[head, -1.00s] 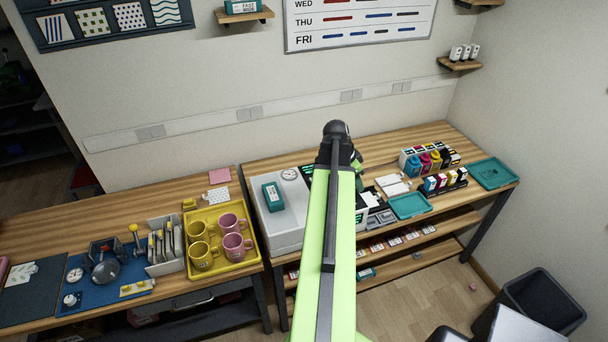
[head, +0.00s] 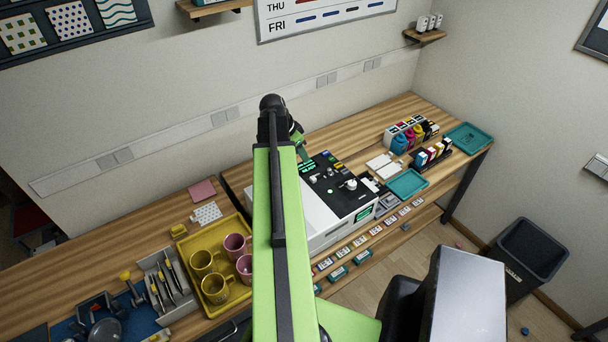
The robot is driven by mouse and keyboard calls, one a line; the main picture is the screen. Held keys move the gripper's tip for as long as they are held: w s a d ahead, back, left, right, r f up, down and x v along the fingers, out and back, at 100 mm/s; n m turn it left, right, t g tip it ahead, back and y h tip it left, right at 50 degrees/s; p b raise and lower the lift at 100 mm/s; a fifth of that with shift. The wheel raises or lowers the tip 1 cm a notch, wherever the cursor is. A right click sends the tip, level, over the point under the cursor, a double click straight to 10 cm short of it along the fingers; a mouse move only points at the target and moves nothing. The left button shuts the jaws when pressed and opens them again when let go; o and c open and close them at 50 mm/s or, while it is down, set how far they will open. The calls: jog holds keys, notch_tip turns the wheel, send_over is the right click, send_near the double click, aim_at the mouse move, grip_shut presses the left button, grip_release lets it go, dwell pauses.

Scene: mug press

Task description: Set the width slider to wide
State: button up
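A white machine with a black control panel (head: 328,188) stands on the wooden bench, just right of my arm. The panel carries several small lit green and coloured buttons and a white knob (head: 351,184). I cannot make out which control is the width slider, or its setting. My green arm crosses the middle of the view and hides the left part of the machine. My gripper (head: 302,150) is at the far end of the arm, near the panel's back left corner. Its fingers are mostly hidden and too small to read.
A yellow tray (head: 184,248) with several mugs stands left of the arm. Right of the machine are a teal tray (head: 408,184), ink bottles (head: 410,136), cartridges (head: 432,153) and another teal tray (head: 466,138). A dark bin (head: 522,262) stands on the floor at right.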

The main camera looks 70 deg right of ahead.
jog(key=shift+o, duration=1)
jog(key=shift+w, duration=0.1)
jog(key=b, duration=1.6)
send_near(313, 178)
jog(key=x, duration=0.8)
jog(key=shift+a, duration=0.1)
jog(key=shift+d+f, duration=0.2)
jog(key=shift+f, duration=0.2)
jog(key=shift+r, duration=0.1)
grip_shut()
